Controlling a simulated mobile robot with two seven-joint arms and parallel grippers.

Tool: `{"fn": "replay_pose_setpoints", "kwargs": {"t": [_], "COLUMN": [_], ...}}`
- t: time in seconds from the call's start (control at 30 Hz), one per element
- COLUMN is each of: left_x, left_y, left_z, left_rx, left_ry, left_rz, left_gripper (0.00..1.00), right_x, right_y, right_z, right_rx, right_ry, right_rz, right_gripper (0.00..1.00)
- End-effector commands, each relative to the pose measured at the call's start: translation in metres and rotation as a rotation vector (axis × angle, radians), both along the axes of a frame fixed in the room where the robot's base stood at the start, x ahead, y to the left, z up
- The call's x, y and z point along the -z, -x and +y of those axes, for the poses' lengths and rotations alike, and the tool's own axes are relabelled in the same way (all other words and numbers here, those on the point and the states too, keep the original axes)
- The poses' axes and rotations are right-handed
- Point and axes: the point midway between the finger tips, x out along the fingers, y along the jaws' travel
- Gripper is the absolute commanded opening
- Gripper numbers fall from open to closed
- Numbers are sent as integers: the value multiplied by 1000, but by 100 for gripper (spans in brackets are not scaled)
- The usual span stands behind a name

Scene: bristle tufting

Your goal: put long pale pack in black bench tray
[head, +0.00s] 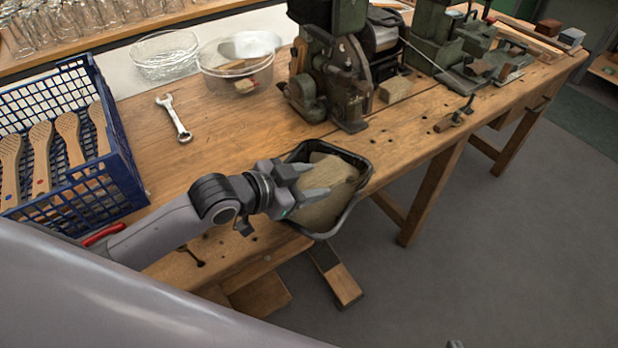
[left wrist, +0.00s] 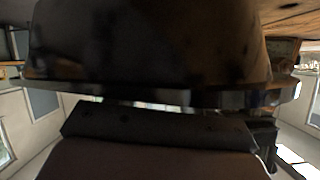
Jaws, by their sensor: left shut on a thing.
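The black bench tray (head: 352,208) stands at the front edge of the workbench in the head view and partly overhangs it. Pale tan material fills much of it. My left gripper (head: 322,181) reaches in over the tray's left rim, its fingers around part of a long pale pack (head: 318,212) that lies low in the tray area. The fingers hide part of the pack, so I cannot tell whether it rests on the tray floor. In the left wrist view a large dark shape fills the upper half, too close and blurred to identify.
A blue crate (head: 128,165) with several wooden brush bodies stands at the left. A wrench (head: 174,117), clear bowls (head: 166,55) and green machines (head: 335,75) are behind the tray. Bare benchtop lies between crate and tray; open floor lies right of the tray.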

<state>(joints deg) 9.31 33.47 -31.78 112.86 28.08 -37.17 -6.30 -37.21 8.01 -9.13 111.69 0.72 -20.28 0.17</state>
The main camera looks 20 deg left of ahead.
Motion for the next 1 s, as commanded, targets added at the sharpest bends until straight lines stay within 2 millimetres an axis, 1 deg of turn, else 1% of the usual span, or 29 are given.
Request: {"fn": "replay_pose_setpoints", "kwargs": {"t": [0.07,0.1,0.13,0.17,0.47,0.57,0.6,0.67,1.0], "left_x": [0,0,0,0,-2,-10,-16,-16,-44], "left_y": [0,0,0,0,0,0,-1,6,55], "left_z": [0,0,0,0,0,0,0,6,40], "left_rx": [0,0,0,0,0,0,0,-1,-1], "left_ry": [0,-1,-1,-1,-1,0,0,-4,-4], "left_rz": [-2,-1,-1,-1,-1,-2,-4,0,3], "left_gripper": [18,63,73,76,76,76,76,76,76], "right_x": [0,0,0,0,-1,-3,-4,-4,-6], "right_y": [0,0,0,0,0,0,0,0,0], "right_z": [0,0,0,0,0,0,0,0,0], "right_rx": [0,0,0,0,0,0,0,0,0], "right_ry": [0,0,0,0,0,0,0,0,0], "right_rz": [0,0,0,0,0,0,0,0,-1], "right_gripper": [0,0,0,0,0,0,0,0,0]}}
